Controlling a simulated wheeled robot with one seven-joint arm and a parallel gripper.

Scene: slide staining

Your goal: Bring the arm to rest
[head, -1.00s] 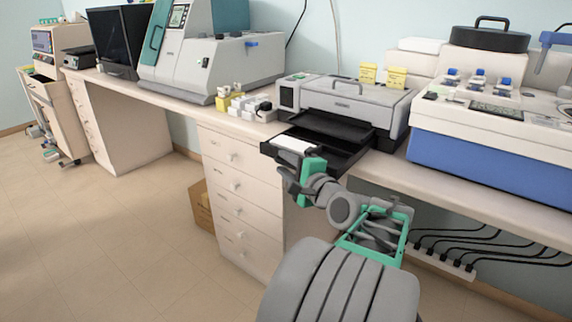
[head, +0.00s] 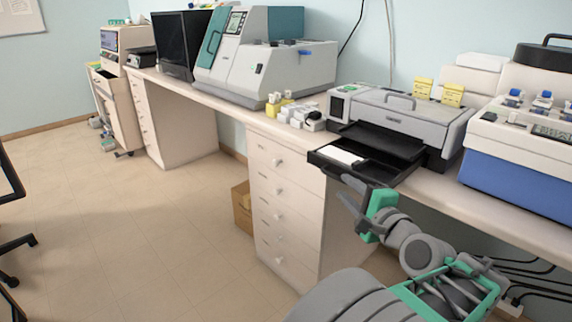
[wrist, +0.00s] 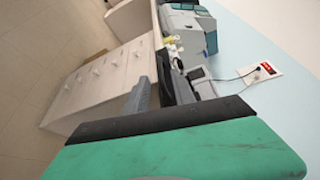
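My gripper (head: 346,188), grey with a green body, is in front of the bench, just below the front of the printer's pulled-out tray in the head view. Its two grey fingers look apart, with nothing seen between them. My arm reaches in from the lower right, bent. In the wrist view, the green body fills the bottom and a grey finger (wrist: 137,98) points toward the bench and its drawers. I cannot tell whether the gripper touches the tray; a small gap seems to show.
The printer (head: 405,115) has its black tray (head: 385,165) out over the bench edge, with a white sheet (head: 341,154) on it. A drawer unit (head: 285,205) stands below. A cardboard box (head: 242,208) is on the floor. A chair (head: 12,220) is at far left. Open floor lies left.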

